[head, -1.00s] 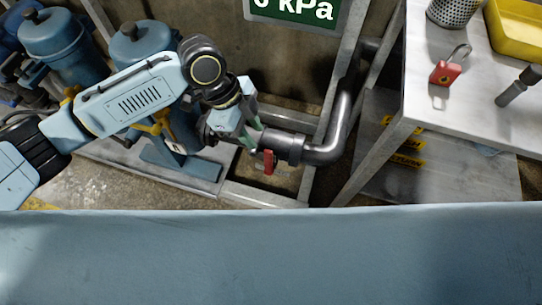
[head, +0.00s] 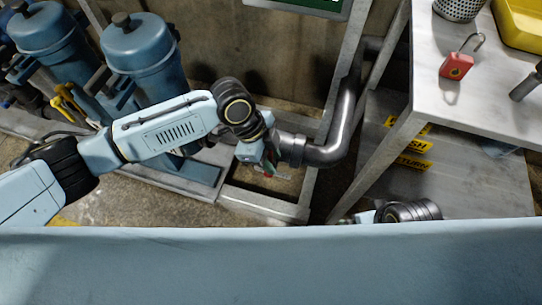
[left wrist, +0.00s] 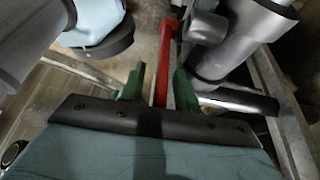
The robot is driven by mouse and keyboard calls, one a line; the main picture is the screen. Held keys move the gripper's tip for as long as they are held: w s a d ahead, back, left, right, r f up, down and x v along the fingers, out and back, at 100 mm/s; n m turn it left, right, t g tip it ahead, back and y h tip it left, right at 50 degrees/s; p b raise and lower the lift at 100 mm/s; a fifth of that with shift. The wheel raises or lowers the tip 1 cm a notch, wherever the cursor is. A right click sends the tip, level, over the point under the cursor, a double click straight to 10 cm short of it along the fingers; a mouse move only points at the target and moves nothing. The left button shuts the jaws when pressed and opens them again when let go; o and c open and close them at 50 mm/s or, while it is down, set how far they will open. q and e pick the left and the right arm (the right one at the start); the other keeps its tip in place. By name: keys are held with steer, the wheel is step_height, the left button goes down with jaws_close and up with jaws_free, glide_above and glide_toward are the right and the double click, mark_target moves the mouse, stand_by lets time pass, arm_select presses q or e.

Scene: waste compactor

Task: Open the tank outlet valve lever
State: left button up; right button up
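The red valve lever (left wrist: 164,65) stands between the two green fingers of my left gripper (left wrist: 158,88) in the left wrist view. The fingers are apart. A gap shows on the left side of the lever; the right finger is very near it, and I cannot tell if they touch. In the head view my left gripper (head: 265,160) is at the valve on the grey outlet pipe (head: 340,130), hiding most of the lever. Part of my right gripper (head: 362,217) shows at the bottom, its fingers not clear.
Blue tanks (head: 140,50) stand at the left. A metal frame (head: 262,203) surrounds the valve area. At the right is a white table (head: 480,110) with a red padlock (head: 457,66) and a yellow tray (head: 520,25). A large blue surface fills the bottom.

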arm_select(q)
jaws_close()
stand_by(0.3)
steer(key=shift+a+h, duration=0.25)
steer(key=shift+h, duration=0.05)
steer(key=shift+w+a+f+g+h, duration=0.1)
steer(key=shift+a+g+h, duration=0.2)
steer(key=shift+a+h, duration=0.1)
steer(key=a+h+b, duration=0.2)
steer(key=shift+w+f+g+h, duration=0.1)
steer(key=shift+w+g+h, duration=0.3)
arm_select(e)
steer(key=shift+t+y, duration=0.3)
steer(key=shift+t, duration=0.2)
steer(key=r, duration=0.2)
steer(key=a+r, duration=0.1)
steer(key=r, duration=0.1)
steer(key=shift+s+a+r, duration=0.15)
steer(key=shift+r, duration=0.25)
